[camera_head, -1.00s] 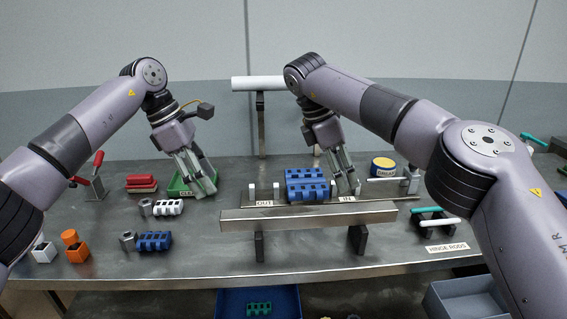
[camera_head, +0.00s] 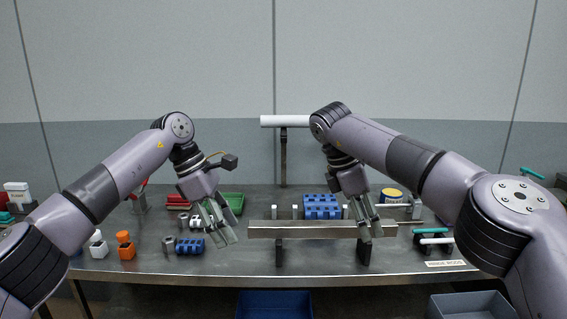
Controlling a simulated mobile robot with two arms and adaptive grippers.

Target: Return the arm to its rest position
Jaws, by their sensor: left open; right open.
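My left gripper (camera_head: 221,236) is open and empty, fingers pointing down, in front of the green tray (camera_head: 234,202) and just right of a blue hinge part (camera_head: 190,246). My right gripper (camera_head: 369,230) is open and empty, its fingers overlapping the right part of the metal rail (camera_head: 310,231) in the picture. Whether it touches the rail cannot be told. A blue block (camera_head: 321,206) sits behind the rail, left of the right gripper and apart from it. Both arms reach in from the sides with bent elbows.
A white and an orange bottle-like item (camera_head: 125,244) stand at the left. A yellow-topped tin (camera_head: 391,196) and teal and white rods (camera_head: 436,241) lie right. A white tube (camera_head: 285,121) sits on a post behind. A blue bin (camera_head: 275,305) and a grey bin (camera_head: 470,306) are below the table front.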

